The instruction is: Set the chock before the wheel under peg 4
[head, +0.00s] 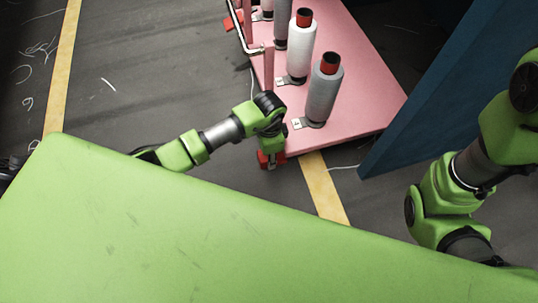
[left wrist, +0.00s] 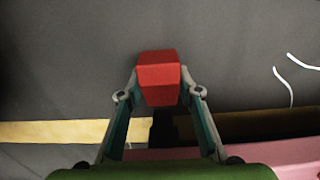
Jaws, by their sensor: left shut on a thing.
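The chock is a red block (left wrist: 158,78) in the left wrist view, held between the fingertips of my left gripper (left wrist: 158,92), which is shut on it. In the head view, red (head: 264,160) shows at the end of my left arm, low at the near corner of the pink cart (head: 350,110). A grey bobbin (head: 323,92) stands near that corner beside a small tag (head: 298,123); its number is too small to read. A dark shape below the chock in the wrist view may be the wheel; contact is unclear. My right gripper is out of view.
A white bobbin (head: 301,48) and others stand farther back on the cart. Another red piece (head: 233,22) is at the cart's far left side. A dark blue panel (head: 450,90) rises at right. Yellow floor lines (head: 325,190) and thread scraps mark the otherwise open grey floor at left.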

